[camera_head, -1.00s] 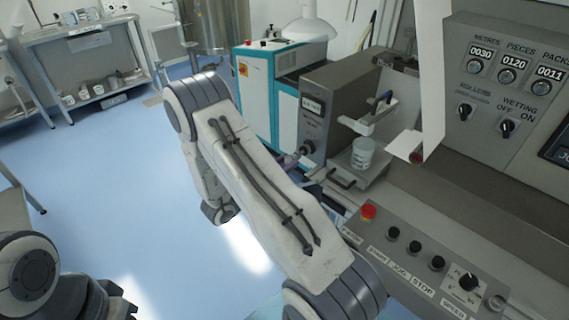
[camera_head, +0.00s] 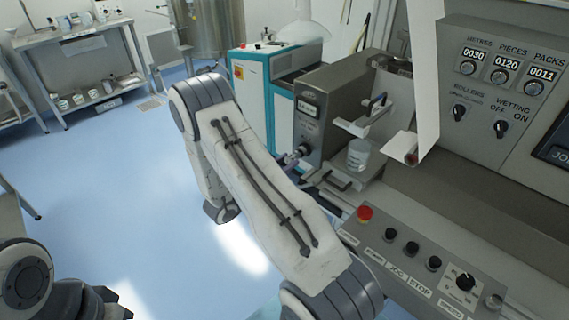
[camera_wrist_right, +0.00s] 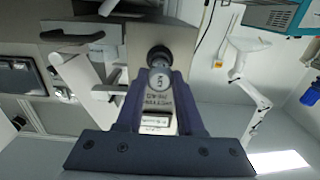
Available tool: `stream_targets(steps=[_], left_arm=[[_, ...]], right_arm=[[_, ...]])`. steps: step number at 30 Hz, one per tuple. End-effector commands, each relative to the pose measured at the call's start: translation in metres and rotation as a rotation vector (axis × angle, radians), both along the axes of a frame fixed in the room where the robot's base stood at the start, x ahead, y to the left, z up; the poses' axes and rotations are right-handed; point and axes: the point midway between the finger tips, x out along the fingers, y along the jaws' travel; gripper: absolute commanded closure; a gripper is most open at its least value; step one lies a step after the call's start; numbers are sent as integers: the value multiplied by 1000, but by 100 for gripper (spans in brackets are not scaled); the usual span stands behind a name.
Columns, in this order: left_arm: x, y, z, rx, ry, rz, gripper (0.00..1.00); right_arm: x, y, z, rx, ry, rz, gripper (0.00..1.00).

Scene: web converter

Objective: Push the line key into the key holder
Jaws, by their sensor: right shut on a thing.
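The key holder (camera_wrist_right: 159,55) is a dark round socket on the front of a grey box. In the head view the box (camera_head: 329,97) has a small label plate above the socket, and my right gripper (camera_head: 296,158) is right in front of it, partly hidden by my forearm. In the right wrist view my right gripper (camera_wrist_right: 158,108) is shut on the line key (camera_wrist_right: 159,79), a silver round piece with a lettered tag between the purple fingers. The key points at the socket and lines up with it. I cannot tell how deep it sits. My left gripper is not clearly visible.
The control panel with a red button (camera_head: 364,213) lies in front, close to my right arm. A teal-and-white cabinet (camera_head: 254,92) stands behind.

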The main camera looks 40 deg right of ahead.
Motion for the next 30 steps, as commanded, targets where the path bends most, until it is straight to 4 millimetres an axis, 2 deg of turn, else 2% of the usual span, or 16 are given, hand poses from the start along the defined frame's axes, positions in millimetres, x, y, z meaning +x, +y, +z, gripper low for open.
stream_targets(steps=[5,6,8,9,20,23,30], left_arm=[[0,0,0,0,0,0,55],[0,0,0,0,0,0,55],[0,0,0,0,0,0,55],[0,0,0,0,0,0,55],[0,0,-2,0,0,0,55],[0,0,-6,0,0,0,55],[0,0,-18,0,0,0,55]], right_arm=[[0,0,0,0,-1,0,100],[0,0,0,0,-1,0,60],[0,0,0,0,-1,0,37],[0,0,0,0,0,0,29],[0,4,0,0,0,1,29],[0,16,-1,0,-1,4,29],[-3,64,-2,-1,-2,6,29]])
